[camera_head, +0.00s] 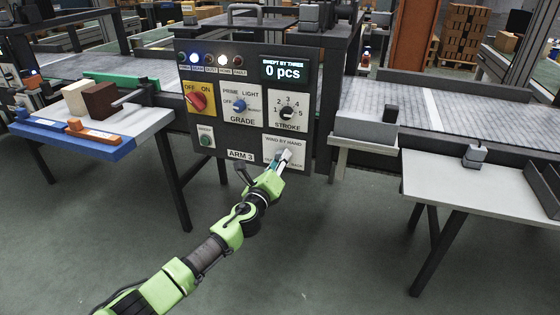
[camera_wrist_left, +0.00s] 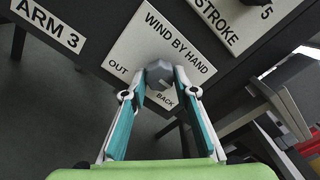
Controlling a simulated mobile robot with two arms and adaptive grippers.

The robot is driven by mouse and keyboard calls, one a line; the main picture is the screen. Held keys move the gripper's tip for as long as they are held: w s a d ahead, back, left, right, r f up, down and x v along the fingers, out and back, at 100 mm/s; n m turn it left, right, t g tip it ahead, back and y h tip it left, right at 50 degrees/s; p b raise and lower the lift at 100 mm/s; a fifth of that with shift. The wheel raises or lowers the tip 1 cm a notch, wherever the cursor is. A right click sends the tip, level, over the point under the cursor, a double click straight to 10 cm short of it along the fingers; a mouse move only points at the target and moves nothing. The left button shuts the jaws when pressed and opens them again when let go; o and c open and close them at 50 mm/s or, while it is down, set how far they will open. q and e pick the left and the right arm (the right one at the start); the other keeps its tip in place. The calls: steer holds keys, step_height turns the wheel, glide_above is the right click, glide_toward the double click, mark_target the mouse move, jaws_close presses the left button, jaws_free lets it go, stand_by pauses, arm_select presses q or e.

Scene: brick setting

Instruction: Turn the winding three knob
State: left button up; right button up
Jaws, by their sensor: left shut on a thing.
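The winding knob is a grey, faceted knob (camera_wrist_left: 158,72) on the white "WIND BY HAND" plate (camera_head: 281,142) at the lower right of the dark control panel (camera_head: 247,55). The plate is marked "OUT" and "BACK", and the panel is labelled "ARM 3". My left gripper (camera_head: 284,157) reaches the plate from below. In the left wrist view its two fingers (camera_wrist_left: 161,80) are shut on the knob, one on each side. In the head view the gripper mostly hides the knob. My right gripper is not in view.
The panel also has a red OFF/ON knob (camera_head: 197,101), a blue grade knob (camera_head: 239,105), a black stroke knob (camera_head: 287,113) and a green button (camera_head: 206,141). Its display (camera_head: 283,69) reads "0 pcs". A blue-edged table (camera_head: 72,149) stands left, a pale table (camera_head: 470,185) right.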

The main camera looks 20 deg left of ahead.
arm_select(q)
steer(key=shift+f, duration=0.1)
steer(key=o, duration=1.1)
steer(key=s, duration=1.2)
steer(key=shift+a, duration=0.2)
